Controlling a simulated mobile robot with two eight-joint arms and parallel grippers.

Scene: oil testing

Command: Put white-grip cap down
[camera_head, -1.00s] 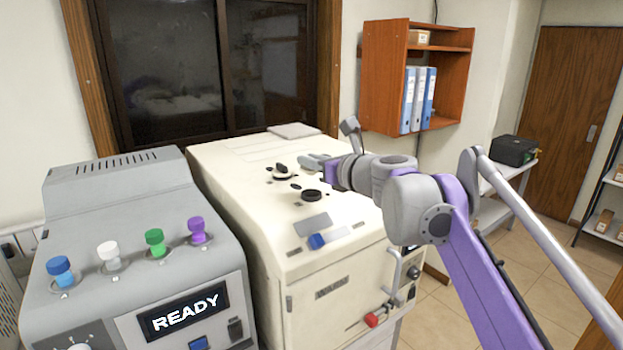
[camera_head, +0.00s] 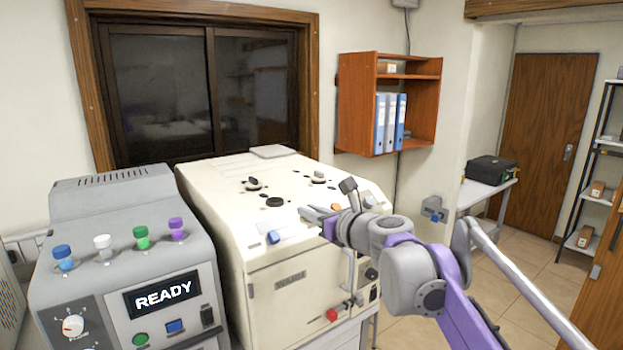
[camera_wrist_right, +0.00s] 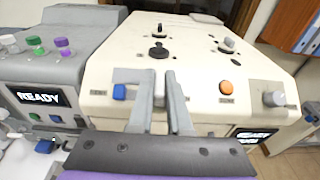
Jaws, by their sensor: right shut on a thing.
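My right gripper (camera_wrist_right: 158,76) is shut on a small pale thing, the white-grip cap (camera_wrist_right: 159,88), of which only a light strip shows between the fingers. In the head view the right gripper (camera_head: 305,212) is over the front part of the cream machine's top (camera_head: 225,190); the cap is hardly visible there. I cannot tell whether the cap touches the top. Farther back in the wrist view are a round black fitting (camera_wrist_right: 158,53), a black-gripped piece (camera_wrist_right: 158,31) and a light-gripped piece (camera_wrist_right: 229,44). My left gripper is not in view.
Close by on the cream machine are a blue button (camera_wrist_right: 119,92), an orange button (camera_wrist_right: 226,87) and a grey knob (camera_wrist_right: 274,98). The grey READY unit (camera_head: 120,195) with coloured-top vials stands at left. A wall shelf (camera_head: 415,110) hangs behind.

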